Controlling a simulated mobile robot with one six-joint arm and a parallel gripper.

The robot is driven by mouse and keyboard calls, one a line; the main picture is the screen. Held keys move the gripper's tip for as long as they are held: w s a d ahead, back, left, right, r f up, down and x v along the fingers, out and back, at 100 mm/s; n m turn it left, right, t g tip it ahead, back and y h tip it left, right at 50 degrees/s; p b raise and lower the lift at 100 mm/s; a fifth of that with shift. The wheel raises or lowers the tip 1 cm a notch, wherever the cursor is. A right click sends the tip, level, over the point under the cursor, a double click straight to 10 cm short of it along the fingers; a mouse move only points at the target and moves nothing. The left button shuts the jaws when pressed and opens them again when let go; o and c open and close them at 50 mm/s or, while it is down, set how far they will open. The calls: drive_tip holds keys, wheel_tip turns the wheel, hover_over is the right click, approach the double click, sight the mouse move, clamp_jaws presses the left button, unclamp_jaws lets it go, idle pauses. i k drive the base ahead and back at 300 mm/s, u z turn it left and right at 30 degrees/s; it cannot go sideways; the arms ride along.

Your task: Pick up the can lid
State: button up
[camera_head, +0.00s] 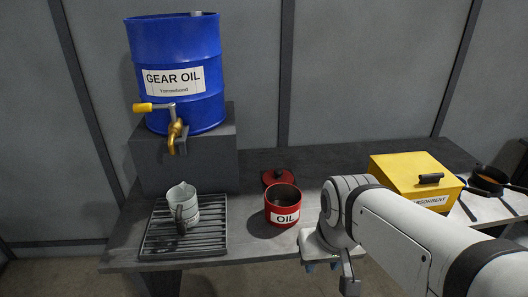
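The red can lid (273,177), with a small knob on top, lies on the dark table just behind the red can. The can (283,213) is labelled OIL, stands upright and has its top open; it partly hides the lid's near edge. My gripper (328,268) is at the table's front edge, to the right of the can and nearer the camera, apart from both can and lid. Its fingers are small and partly hidden by my arm, so I cannot tell whether it is open or shut. I see nothing held in it.
A blue GEAR OIL drum (183,95) with a brass tap sits on a grey block (215,160) at left. A white jug (184,204) stands on a metal grate (158,235). A yellow box (400,178) and a dark pan (488,182) are at right.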

sight(278, 176)
drive_tip(key=i, duration=0.9)
drive_tip(key=u, duration=0.05)
